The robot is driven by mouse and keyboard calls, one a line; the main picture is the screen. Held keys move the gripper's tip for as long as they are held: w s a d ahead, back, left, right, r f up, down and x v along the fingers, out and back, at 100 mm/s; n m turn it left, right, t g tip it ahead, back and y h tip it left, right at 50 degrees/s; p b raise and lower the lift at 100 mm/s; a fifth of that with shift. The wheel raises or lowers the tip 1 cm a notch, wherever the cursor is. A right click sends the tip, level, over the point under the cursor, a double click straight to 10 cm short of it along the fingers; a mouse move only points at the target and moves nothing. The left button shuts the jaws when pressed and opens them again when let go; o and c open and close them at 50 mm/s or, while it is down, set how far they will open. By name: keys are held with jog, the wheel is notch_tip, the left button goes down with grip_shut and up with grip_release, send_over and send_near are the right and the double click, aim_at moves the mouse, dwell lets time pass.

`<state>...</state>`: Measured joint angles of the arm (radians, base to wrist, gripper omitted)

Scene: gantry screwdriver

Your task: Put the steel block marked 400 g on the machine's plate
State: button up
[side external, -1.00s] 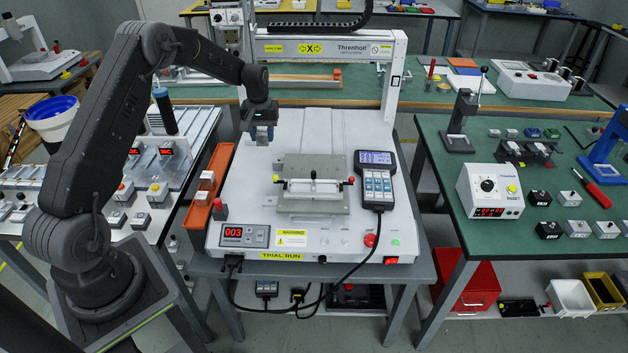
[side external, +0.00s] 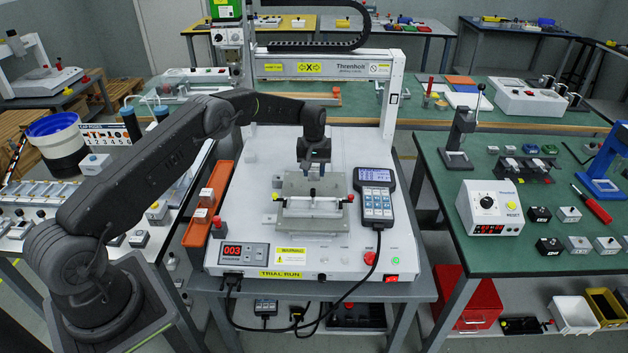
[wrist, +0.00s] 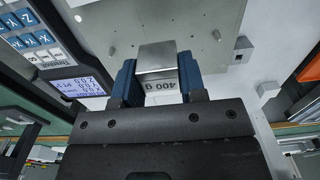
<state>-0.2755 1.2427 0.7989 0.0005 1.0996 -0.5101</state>
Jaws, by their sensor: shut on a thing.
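The steel block marked 400 g (wrist: 160,70) is between the blue fingers of my gripper (wrist: 158,82) in the wrist view, its label facing the camera. My gripper is shut on it. In the side view my gripper (side external: 314,166) points down over the back right part of the machine's grey plate (side external: 292,185); the block is mostly hidden there by the fingers. The plate (wrist: 205,14) also shows beyond the block in the wrist view. I cannot tell whether the block touches the plate or hangs just above it.
The keypad pendant (side external: 376,195) stands close to the right of the plate. An orange tray (side external: 208,205) is at the machine's left. The gantry beam (side external: 320,66) is behind.

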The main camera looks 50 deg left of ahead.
aim_at(314, 180)
jog(key=shift+f, duration=1.9)
jog(key=shift+f, duration=0.1)
jog(key=o, duration=1.2)
jog(key=shift+f, duration=0.1)
